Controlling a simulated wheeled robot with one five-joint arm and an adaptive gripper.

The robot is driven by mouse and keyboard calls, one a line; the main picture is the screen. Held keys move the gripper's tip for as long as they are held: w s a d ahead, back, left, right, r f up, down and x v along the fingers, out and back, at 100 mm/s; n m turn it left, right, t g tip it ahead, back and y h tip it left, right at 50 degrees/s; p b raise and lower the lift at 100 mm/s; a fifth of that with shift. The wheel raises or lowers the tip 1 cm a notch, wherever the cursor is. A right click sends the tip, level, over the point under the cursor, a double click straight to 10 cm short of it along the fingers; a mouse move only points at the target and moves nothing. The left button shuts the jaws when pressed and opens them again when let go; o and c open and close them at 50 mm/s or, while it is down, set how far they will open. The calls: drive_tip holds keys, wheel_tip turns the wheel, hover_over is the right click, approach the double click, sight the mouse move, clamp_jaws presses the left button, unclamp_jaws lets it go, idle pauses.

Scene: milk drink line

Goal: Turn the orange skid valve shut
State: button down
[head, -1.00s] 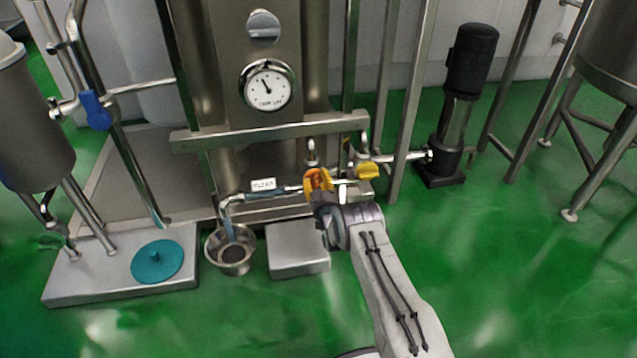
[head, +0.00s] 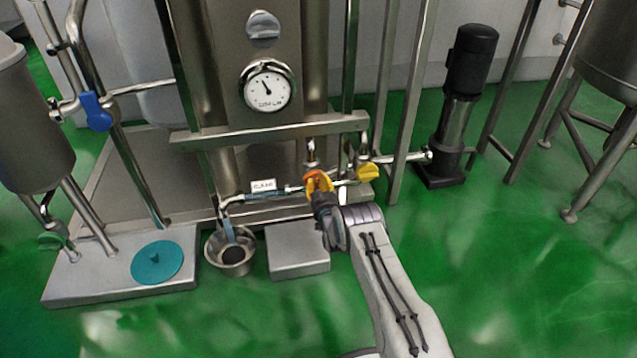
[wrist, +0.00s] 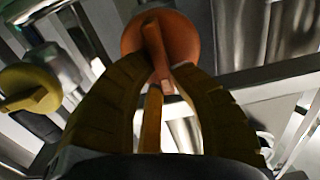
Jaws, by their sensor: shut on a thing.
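The orange skid valve (head: 313,176) sits on the pipework at the front of the steel skid, at the centre of the head view. In the wrist view its round orange handle (wrist: 172,35) has a raised bar running down between my fingers. My gripper (head: 319,187) reaches it from the front. In the wrist view my gripper (wrist: 160,92) is shut on the bar, with a yellowish finger on each side. The fingers hide part of the valve in the head view.
A yellow valve (head: 368,172) stands close to the right of my gripper and shows in the wrist view (wrist: 30,88). A small bowl (head: 231,252) and a steel box (head: 297,249) are at lower left.

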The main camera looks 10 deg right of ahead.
drive_tip(key=shift+d+f+m, duration=0.1)
drive_tip(key=shift+m, duration=1.3)
drive_tip(key=c, duration=1.1)
unclamp_jaws()
drive_tip(key=s, duration=1.2)
